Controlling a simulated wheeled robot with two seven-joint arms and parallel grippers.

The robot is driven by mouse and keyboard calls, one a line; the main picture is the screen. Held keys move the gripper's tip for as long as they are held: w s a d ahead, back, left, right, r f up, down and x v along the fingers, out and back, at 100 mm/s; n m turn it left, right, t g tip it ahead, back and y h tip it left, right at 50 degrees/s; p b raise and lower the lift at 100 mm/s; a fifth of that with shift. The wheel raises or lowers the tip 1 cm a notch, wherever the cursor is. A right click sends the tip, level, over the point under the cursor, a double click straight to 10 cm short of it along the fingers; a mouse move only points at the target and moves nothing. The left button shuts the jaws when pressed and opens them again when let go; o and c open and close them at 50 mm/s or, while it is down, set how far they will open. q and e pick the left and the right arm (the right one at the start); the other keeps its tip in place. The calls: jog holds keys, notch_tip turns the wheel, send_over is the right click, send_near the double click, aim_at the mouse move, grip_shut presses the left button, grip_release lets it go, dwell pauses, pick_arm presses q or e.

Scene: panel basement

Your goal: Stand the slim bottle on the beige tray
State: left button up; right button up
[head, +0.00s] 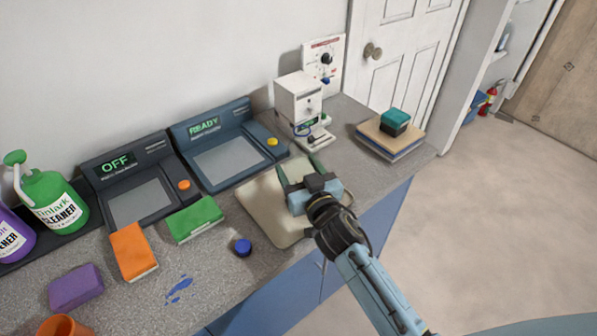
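The gripper and wrist cover part of the tray. I cannot make out a slim bottle; the gripper may hide it. A wide green cleaner jug (52,205) and a purple cleaner jug (12,237) stand at the far left. My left gripper is not in view.
Two dark consoles (228,160) and a white machine (300,103) line the back. A green sponge (195,219), orange sponge (133,250), purple sponge (75,286) and blue cap (243,247) lie left of the tray. Books (393,142) bear a teal box (394,121) at right.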

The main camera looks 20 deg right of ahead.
jog(key=o, duration=1.1)
jog(key=shift+f, duration=0.15)
jog(key=s, duration=0.8)
jog(key=s+d, duration=0.1)
jog(key=s, duration=0.3)
